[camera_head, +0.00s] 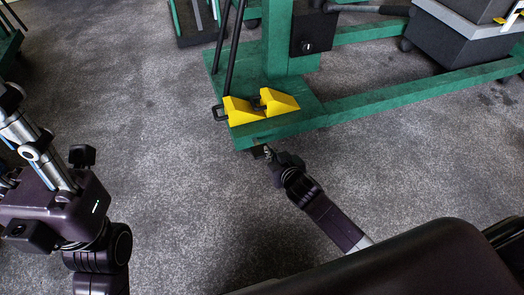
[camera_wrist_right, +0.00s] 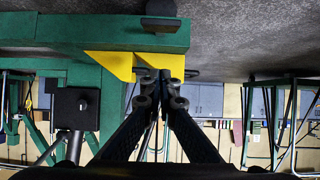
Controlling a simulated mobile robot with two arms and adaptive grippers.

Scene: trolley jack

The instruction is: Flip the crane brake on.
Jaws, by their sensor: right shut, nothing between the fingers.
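The green crane base (camera_head: 370,102) stands on the floor, and its near corner carries two yellow wedge-shaped pieces (camera_head: 243,112). The yellow also shows in the right wrist view (camera_wrist_right: 108,63), beside the green beam (camera_wrist_right: 60,35). A small dark part (camera_head: 257,152) sits under the base's near edge. I cannot tell which part is the brake. My right gripper (camera_head: 268,153) is shut and empty, low in front of that edge. In the right wrist view its fingers (camera_wrist_right: 165,78) overlap the yellow; contact cannot be told. My left arm is at the left, its fingers out of view.
A black box (camera_head: 305,35) is fixed on the green post. Dark cases (camera_head: 455,50) stand at the upper right. Black rods (camera_head: 233,45) rise beside the post. The grey carpet (camera_head: 165,130) between my arms is clear.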

